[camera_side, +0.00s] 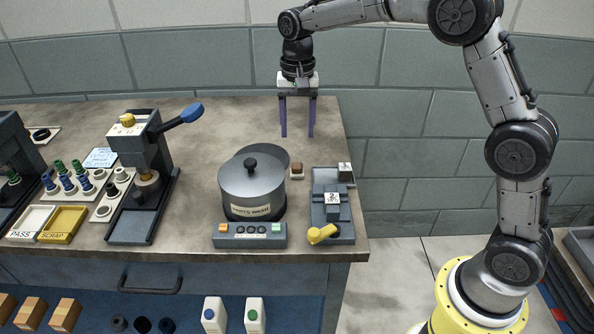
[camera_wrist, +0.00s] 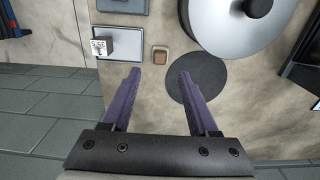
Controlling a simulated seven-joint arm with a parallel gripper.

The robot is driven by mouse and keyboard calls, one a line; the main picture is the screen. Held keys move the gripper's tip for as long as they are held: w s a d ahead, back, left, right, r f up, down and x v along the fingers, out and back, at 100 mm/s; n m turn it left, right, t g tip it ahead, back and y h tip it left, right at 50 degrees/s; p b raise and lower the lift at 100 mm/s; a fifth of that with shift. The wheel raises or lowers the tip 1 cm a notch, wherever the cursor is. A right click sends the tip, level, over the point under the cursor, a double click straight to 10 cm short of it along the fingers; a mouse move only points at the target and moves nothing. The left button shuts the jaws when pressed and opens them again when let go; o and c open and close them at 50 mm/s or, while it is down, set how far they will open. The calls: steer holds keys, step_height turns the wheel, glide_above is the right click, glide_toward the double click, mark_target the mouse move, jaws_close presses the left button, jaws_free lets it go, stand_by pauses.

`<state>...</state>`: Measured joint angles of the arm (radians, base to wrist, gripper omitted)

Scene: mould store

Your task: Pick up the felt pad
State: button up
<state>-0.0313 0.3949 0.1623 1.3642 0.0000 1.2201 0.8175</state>
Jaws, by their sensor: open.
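A small brown square pad on a pale base (camera_side: 297,169) lies on the bench, right of the pot; it may be the felt pad. It also shows in the wrist view (camera_wrist: 161,56), just beyond the gap between my fingertips. A flat dark grey disc (camera_wrist: 197,80) lies near it, partly behind the pot in the side view (camera_side: 276,153); I cannot tell for sure which of the two is felt. My gripper (camera_side: 297,136) points down above the bench, open and empty. Its purple fingers also show in the wrist view (camera_wrist: 159,73), the right one overlapping the disc.
A lidded grey pot (camera_side: 252,188) stands left of the brown pad, behind a button box (camera_side: 249,235). A grey fixture with a numbered block (camera_side: 332,208) and a tray with a small cube (camera_side: 345,170) are to the right. The bench behind is clear.

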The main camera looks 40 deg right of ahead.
glide_above(297, 166)
steer(key=f, duration=0.7)
steer(key=shift+s+a, duration=0.15)
steer(key=shift+s, duration=0.2)
steer(key=shift+w+f, duration=0.15)
steer(key=shift+f, duration=1.2)
steer(key=shift+w+f, duration=0.1)
steer(key=shift+f, duration=1.2)
jaws_close()
